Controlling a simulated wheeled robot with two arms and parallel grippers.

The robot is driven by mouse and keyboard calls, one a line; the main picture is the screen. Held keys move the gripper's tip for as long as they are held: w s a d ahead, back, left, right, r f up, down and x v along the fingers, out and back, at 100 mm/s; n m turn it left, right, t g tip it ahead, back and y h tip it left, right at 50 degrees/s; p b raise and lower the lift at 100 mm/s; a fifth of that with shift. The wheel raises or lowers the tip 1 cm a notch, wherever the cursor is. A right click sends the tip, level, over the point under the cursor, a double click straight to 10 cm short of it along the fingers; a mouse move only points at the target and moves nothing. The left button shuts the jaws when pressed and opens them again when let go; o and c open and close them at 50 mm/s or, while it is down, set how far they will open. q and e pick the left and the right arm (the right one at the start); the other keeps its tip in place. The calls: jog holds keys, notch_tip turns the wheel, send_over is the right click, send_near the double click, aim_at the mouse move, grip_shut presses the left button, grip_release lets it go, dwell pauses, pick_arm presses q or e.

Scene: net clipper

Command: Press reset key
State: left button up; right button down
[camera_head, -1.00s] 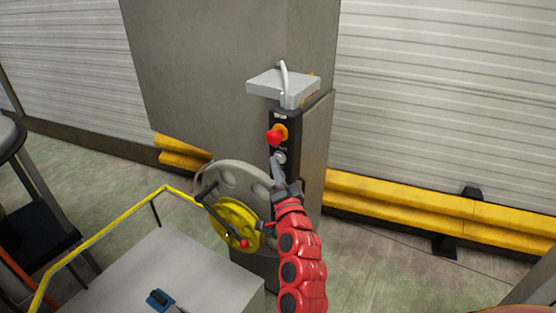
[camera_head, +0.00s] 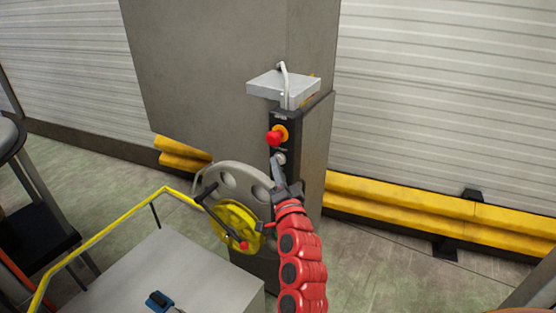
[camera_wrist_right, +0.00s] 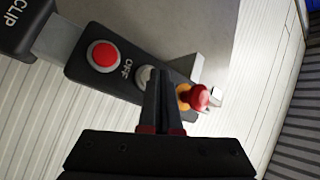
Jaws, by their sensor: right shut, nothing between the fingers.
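A black control box (camera_head: 283,118) stands upright on the grey column. A round silver-grey key (camera_head: 280,158) sits on it below the red mushroom knob (camera_head: 273,138). My right gripper (camera_head: 275,161) is shut and empty, its fingertips right at the silver key. In the right wrist view the shut fingers (camera_wrist_right: 162,72) overlap the right edge of the grey key (camera_wrist_right: 144,77). I cannot tell whether they touch it. No readable "reset" label shows. My left gripper is not in view.
A red button (camera_wrist_right: 103,55) with an "OFF" label is beside the grey key. A yellow reel with a crank (camera_head: 235,224) is left of my right arm. A grey cabinet (camera_head: 165,265) with a yellow rail (camera_head: 100,236) stands at front left.

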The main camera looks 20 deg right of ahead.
jog(key=shift+s+a, duration=0.4)
jog(key=shift+a, duration=0.05)
jog(key=s+a+p, duration=0.1)
jog(key=a, duration=0.1)
jog(key=s+a+p, duration=0.2)
dwell(0.4)
jog(key=shift+f, duration=0.1)
dwell(0.6)
